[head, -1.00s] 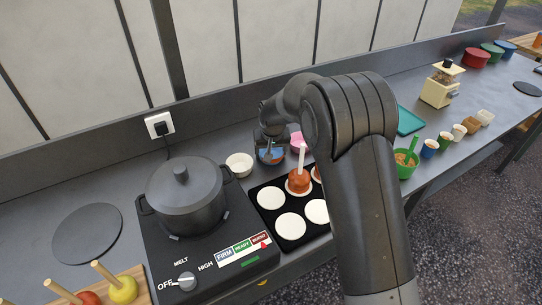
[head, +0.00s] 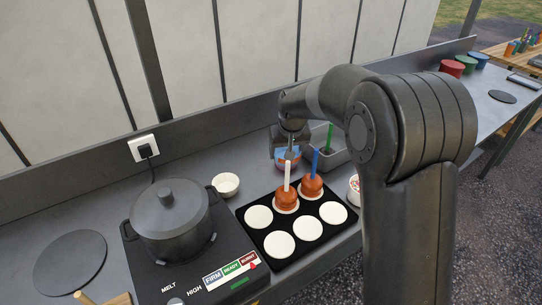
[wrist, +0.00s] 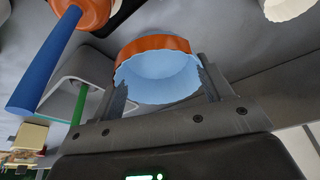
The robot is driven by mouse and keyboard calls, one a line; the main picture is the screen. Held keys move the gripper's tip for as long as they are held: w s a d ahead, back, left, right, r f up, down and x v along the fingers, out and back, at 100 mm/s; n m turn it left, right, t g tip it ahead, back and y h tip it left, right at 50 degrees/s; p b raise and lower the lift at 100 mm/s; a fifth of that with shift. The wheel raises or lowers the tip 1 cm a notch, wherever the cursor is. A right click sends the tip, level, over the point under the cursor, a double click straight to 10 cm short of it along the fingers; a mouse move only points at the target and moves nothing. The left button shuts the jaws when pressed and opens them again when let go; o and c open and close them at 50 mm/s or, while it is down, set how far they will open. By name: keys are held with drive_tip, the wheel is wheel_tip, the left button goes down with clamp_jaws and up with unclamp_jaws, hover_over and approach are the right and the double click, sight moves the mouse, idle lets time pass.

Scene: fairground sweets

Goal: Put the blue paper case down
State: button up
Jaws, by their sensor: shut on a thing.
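The blue paper case (wrist: 155,78) is between the two fingers of my gripper (wrist: 165,88) in the wrist view, with its wavy rim and pale inside showing. An orange band runs along its far edge. In the head view the case (head: 291,154) hangs under my gripper (head: 288,145), behind the caramel apples. My gripper is shut on it. I cannot tell how far the case is above the counter.
A black tray (head: 271,227) with white discs holds a caramel apple (head: 286,200) with a white stick and another (head: 312,188) with a blue stick.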

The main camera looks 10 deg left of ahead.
drive_tip(key=shift+w+d+r, duration=0.15)
drive_tip(key=shift+d+r, duration=0.3)
drive_tip(key=shift+d, duration=0.3)
drive_tip(key=w+d+r+m+h, duration=0.1)
drive_tip(key=w+d+m+h, duration=0.15)
drive_tip(key=w+m, duration=0.5)
drive_tip(key=w+d+m+h, duration=0.1)
drive_tip(key=w+d+m, duration=0.25)
drive_tip(key=w, duration=0.65)
drive_tip(key=w+d+f+m, duration=0.1)
drive_tip(key=w+d+m, duration=0.2)
drive_tip(key=d, duration=0.6)
drive_tip(key=shift+g, duration=0.4)
drive_tip(key=x, duration=0.3)
drive_tip(key=s+x, duration=0.1)
drive_tip(key=x, duration=0.2)
drive_tip(key=s+a+x, duration=0.1)
drive_tip(key=x, duration=0.2)
drive_tip(key=shift+f, duration=0.65)
drive_tip(key=shift+f, duration=0.2)
drive_tip(key=o, duration=0.9)
drive_tip(key=shift+o, duration=0.2)
